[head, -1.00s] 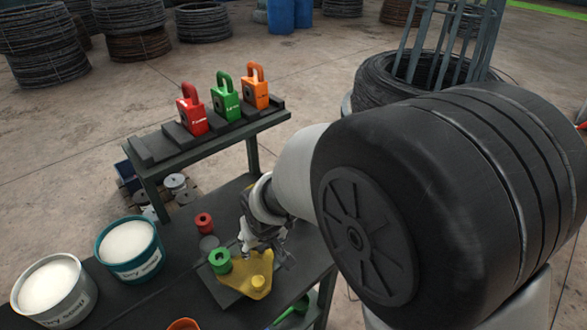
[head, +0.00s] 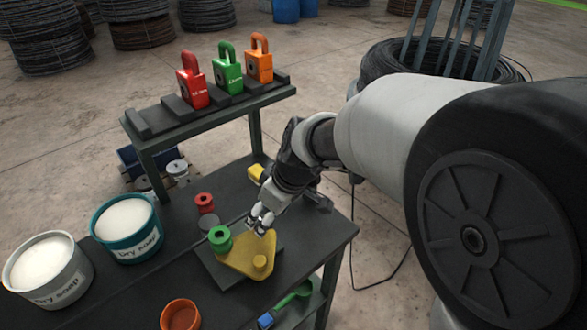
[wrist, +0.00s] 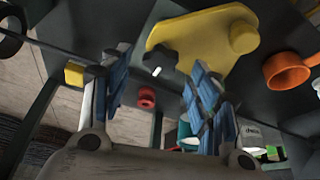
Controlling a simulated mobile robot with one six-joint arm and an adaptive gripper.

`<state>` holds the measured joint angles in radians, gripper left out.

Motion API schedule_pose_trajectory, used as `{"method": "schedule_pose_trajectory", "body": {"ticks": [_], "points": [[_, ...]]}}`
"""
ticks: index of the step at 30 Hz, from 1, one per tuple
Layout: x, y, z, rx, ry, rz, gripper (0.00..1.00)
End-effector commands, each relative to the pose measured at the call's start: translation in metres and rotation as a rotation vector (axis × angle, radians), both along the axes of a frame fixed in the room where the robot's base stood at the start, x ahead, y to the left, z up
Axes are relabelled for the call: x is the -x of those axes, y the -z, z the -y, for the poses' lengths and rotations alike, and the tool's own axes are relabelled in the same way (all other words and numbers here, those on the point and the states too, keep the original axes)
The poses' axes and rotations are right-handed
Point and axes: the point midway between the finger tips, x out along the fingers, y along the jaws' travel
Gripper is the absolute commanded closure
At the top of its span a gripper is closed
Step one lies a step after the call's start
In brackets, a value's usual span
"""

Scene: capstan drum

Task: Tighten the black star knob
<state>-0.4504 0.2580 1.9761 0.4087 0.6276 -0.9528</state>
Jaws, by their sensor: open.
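The black star knob (wrist: 164,57) shows in the wrist view as a dark lobed shape with a small white mark, at the edge of the yellow plate (wrist: 205,38). In the head view the yellow plate (head: 243,248) lies on the bench and my gripper hides the knob. My gripper (head: 262,222) points down at the plate's far edge. In the wrist view my gripper (wrist: 158,62) is open, its blue-padded fingers apart. The knob appears between the fingertips in the picture, but I cannot tell whether they touch it. Nothing is held.
A green spool (head: 220,239) stands close left of my gripper, and a yellow post (head: 260,262) rises from the plate. A red spool (head: 205,203), yellow block (head: 256,173), orange cup (head: 180,315) and soap tubs (head: 127,229) are around. A padlock shelf (head: 215,112) stands behind.

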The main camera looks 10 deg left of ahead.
Motion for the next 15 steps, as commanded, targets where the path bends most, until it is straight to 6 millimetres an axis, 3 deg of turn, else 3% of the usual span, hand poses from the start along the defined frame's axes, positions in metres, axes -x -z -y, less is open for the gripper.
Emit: {"method": "schedule_pose_trajectory", "body": {"ticks": [1,15], "points": [[0.002,-0.015,0.004,-0.001,0.001,0.001,0.44],[0.018,-0.1,0.036,0.0,0.004,0.001,0.44]]}}
